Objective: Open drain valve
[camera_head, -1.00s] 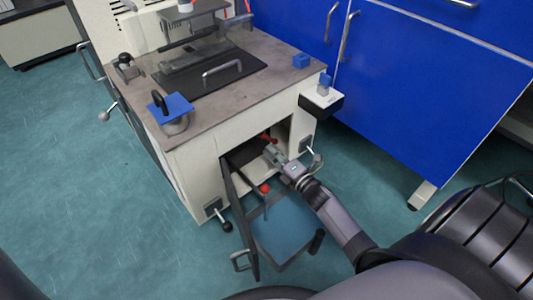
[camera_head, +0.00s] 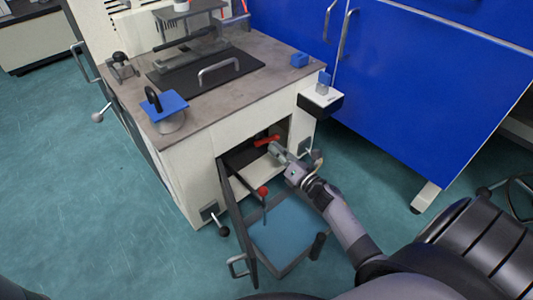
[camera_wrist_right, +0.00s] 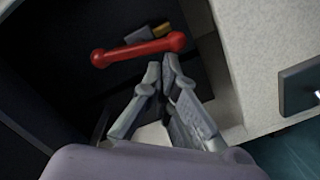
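The red drain valve handle (camera_head: 265,140) is inside the open lower compartment of the rheometer's cabinet. In the right wrist view the handle (camera_wrist_right: 138,48) is a red bar with rounded ends, lying nearly crosswise, with a small brass-coloured part behind it. My right gripper (camera_head: 275,148) reaches into the compartment opening. In the wrist view its fingertips (camera_wrist_right: 162,64) are brought together just below the handle's right end, with no object seen between them. Whether they touch the handle is unclear. My left gripper is not in view.
The open compartment door (camera_head: 236,215) stands to the left of my right arm. A red ball knob (camera_head: 263,191) on a dark rod is in front of the opening. A blue-bottomed tray (camera_head: 283,235) lies below.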

